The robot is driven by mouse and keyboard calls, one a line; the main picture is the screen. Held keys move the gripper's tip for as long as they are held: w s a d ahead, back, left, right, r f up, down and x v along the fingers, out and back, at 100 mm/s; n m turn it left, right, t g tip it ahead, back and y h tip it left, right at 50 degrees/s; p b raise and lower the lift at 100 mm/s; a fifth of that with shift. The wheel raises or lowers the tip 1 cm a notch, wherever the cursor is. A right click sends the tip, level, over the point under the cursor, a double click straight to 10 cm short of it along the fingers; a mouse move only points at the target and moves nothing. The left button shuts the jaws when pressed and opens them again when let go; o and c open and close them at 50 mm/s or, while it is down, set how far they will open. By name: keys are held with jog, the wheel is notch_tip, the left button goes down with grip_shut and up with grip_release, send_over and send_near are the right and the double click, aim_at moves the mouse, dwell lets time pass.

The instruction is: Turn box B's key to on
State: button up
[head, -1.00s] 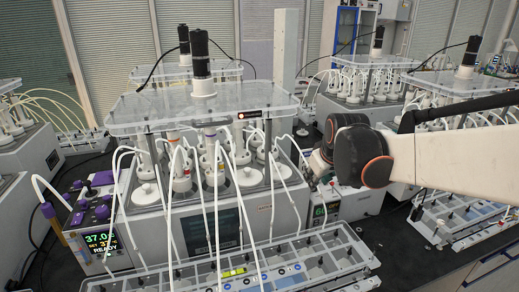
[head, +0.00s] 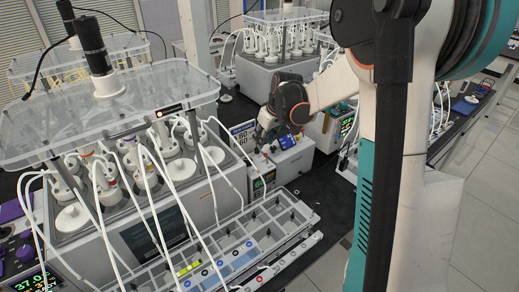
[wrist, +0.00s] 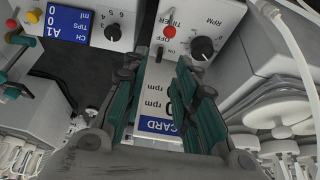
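In the wrist view, a light grey control box (wrist: 225,15) has a black RPM knob (wrist: 202,48), a red button (wrist: 169,32) and a small dark upright piece (wrist: 159,53) beside the word OFF, which looks like the key. No box letter is readable, so I cannot tell whether this is box B.
A second box with a blue display (wrist: 68,22) stands at the left in the wrist view. In the head view, a reactor with a clear top plate (head: 150,95) and white tubes fills the left. A tube tray (head: 250,240) lies in front. Open floor (head: 480,220) is at the right.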

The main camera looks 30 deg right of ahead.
aim_at(257, 151)
jog(key=b+x, duration=0.1)
jog(key=x, duration=0.5)
jog(key=shift+w+f, duration=0.15)
jog(key=shift+f, duration=0.25)
grip_shut()
